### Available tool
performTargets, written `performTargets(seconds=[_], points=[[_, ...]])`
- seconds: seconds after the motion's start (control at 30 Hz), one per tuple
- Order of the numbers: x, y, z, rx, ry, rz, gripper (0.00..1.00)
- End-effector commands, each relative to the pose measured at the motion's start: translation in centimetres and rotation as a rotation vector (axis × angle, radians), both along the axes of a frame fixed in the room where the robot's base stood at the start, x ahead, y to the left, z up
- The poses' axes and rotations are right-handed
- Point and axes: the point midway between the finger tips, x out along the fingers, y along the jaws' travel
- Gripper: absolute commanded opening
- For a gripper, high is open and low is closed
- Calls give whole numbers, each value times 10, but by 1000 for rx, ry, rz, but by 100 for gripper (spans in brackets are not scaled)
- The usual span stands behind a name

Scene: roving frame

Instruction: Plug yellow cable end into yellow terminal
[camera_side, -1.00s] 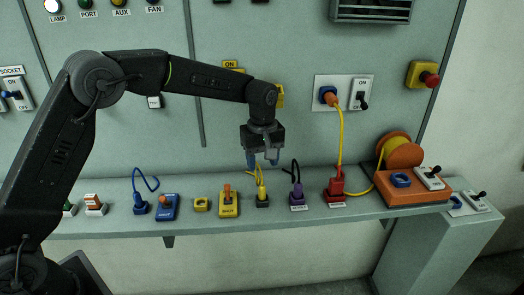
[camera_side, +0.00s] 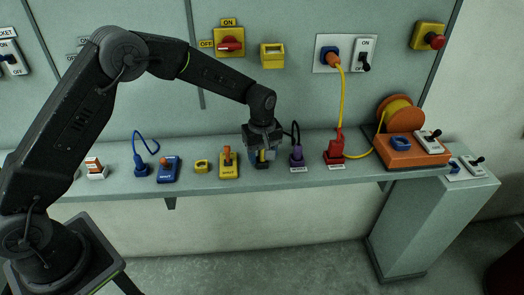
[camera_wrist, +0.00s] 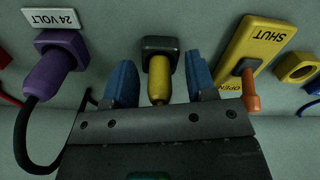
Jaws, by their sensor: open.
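The yellow cable end (camera_wrist: 159,80) is a yellow plug standing in a dark square holder (camera_wrist: 160,45) on the shelf. My gripper (camera_wrist: 160,66) is open, with one blue finger on each side of the plug and narrow gaps between. In the side view my gripper (camera_side: 262,157) is down at the shelf and hides most of the plug. A yellow square-framed box (camera_side: 272,63) is on the wall above, and a small yellow ring-shaped fitting (camera_side: 201,167) is on the shelf to the left. I cannot tell for sure which is the yellow terminal.
A purple plug (camera_side: 297,154) with a black cable stands close right of my gripper. A yellow switch block (camera_side: 228,164) with an orange lever stands close left. Further right are a red plug (camera_side: 335,150) and an orange cable reel (camera_side: 398,113). The wall has a red-handled switch (camera_side: 231,44).

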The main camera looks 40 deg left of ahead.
Motion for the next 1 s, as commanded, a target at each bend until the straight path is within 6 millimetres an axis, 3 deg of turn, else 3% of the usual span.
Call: performTargets(seconds=[0.07,0.57,1.0], points=[[0,0,0,0,0,0,48],[0,0,1,0,0,0,1],[0,0,10,0,0,0,0]])
